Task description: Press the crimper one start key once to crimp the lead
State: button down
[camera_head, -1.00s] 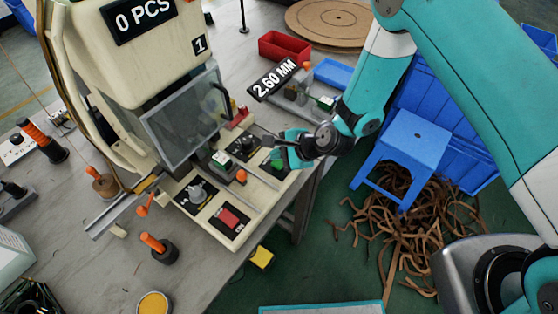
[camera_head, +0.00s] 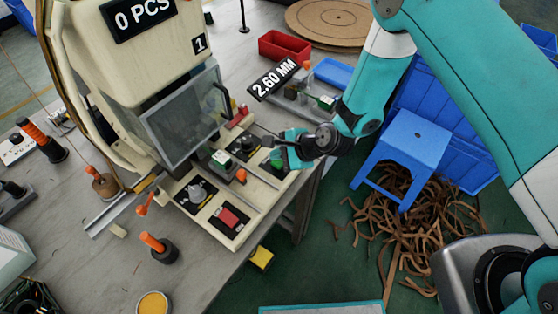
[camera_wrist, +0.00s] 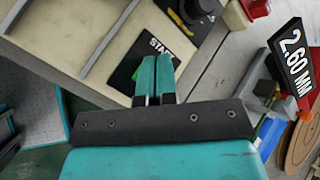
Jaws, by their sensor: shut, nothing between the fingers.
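The crimper (camera_head: 150,60), marked 1, stands on the table with a counter reading 0 PCS. Its base carries several black key plates; one has a red key (camera_head: 229,217). A green key (camera_head: 277,158) shows at the right end of the base, beside my gripper (camera_head: 284,149). In the wrist view the shut, empty fingers (camera_wrist: 155,68) are over a black plate (camera_wrist: 133,68) lettered START. A black knob (camera_wrist: 195,10) is on the neighbouring plate.
A clear guard (camera_head: 183,120) hangs over the crimper front. A 2.60 MM sign (camera_head: 273,80), red bin (camera_head: 285,46) and blue tray (camera_head: 333,73) stand behind. A blue stool (camera_head: 405,145) and a brown heap are on the floor at right.

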aim_at(279, 163)
jog(key=shift+f, duration=0.3)
jog(key=shift+f+b, duration=0.55)
dwell(0.6)
jog(key=shift+r, duration=0.1)
jog(key=shift+r+p, duration=0.75)
jog(key=shift+r, duration=0.25)
notch_tip(279, 163, up, 5)
jog(key=p, duration=0.4)
dwell(0.7)
